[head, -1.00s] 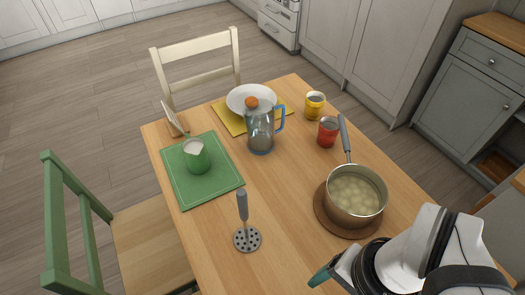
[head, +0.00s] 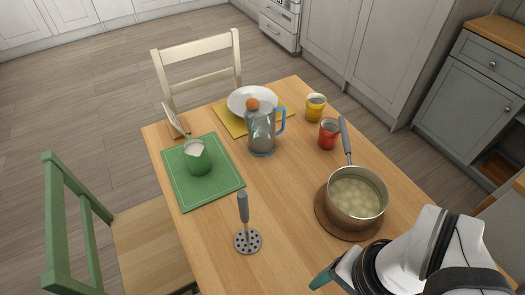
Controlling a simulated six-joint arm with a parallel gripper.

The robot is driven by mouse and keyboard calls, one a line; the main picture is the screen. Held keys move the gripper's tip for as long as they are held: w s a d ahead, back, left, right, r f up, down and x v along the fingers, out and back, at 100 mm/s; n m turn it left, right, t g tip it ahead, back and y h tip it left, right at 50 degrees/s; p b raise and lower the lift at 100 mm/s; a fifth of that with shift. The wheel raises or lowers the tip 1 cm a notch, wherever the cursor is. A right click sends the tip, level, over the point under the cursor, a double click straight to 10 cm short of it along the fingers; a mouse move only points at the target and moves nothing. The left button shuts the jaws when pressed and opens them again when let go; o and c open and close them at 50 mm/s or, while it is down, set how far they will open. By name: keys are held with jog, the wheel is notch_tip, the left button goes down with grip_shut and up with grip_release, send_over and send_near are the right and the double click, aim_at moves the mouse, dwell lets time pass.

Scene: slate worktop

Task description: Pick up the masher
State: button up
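The masher (head: 243,222) stands upright on the wooden table in the head view, left of centre near the front. Its grey handle points up and its round, perforated metal plate rests on the tabletop. My arm comes in at the lower right. Part of my gripper (head: 322,279), with a green tip, shows at the bottom edge, to the right of the masher and apart from it. The rest of the gripper is hidden or out of frame, so its opening cannot be made out.
A pot of pale chunks (head: 356,197) stands on a brown round mat, right of the masher. A glass pitcher (head: 262,136), red cup (head: 329,135) and yellow cup (head: 315,107) stand farther back. Bare tabletop surrounds the masher.

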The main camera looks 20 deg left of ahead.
jog(key=w+a+r+m, duration=0.3)
jog(key=w+a+r, duration=0.1)
jog(key=w, duration=0.2)
notch_tip(320, 180, up, 4)
jog(key=m+h, duration=0.2)
jog(key=m, duration=0.5)
send_over(244, 212)
jog(key=w, duration=0.1)
jog(key=shift+w+a+f, duration=0.1)
jog(key=shift+w, duration=0.1)
notch_tip(244, 212, down, 16)
jog(key=shift+s+a+r, duration=0.1)
jog(key=shift+r, duration=0.15)
grip_shut()
